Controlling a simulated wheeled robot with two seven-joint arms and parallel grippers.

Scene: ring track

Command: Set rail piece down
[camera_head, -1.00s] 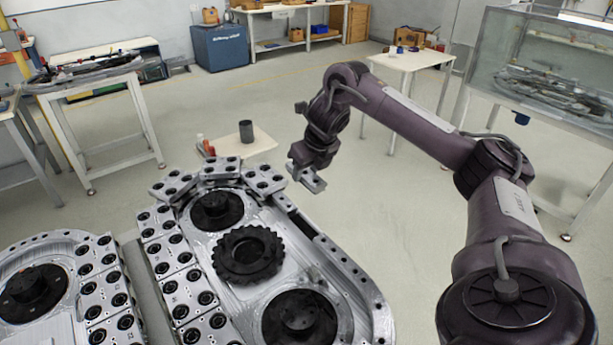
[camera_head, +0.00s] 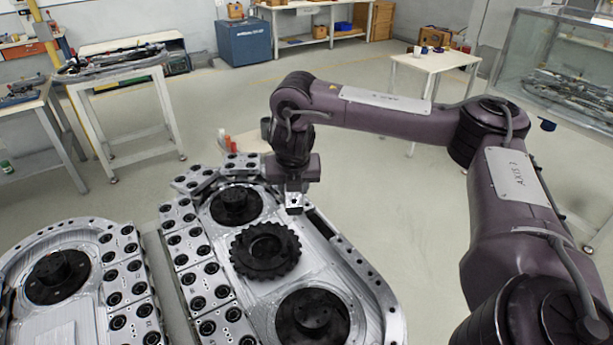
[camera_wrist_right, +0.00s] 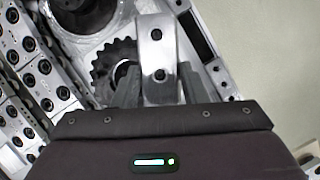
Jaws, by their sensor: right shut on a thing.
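My right gripper (camera_head: 294,203) points down over the far right curve of the nearer ring track (camera_head: 367,280). It is shut on a silver rail piece with dark bolt holes. The rail piece (camera_wrist_right: 157,62) shows between the two grey fingers in the right wrist view, in front of a black gear (camera_wrist_right: 112,65). In the head view only a small part of the piece shows below the gripper. I cannot tell whether it touches the track. The left gripper is not in view.
Linked rail pieces (camera_head: 197,268) line the left side of the track. Black round hubs (camera_head: 236,204) stand inside it. A second track (camera_head: 57,277) lies at the left. A small low table (camera_head: 245,143) stands behind the track. Open floor lies to the right.

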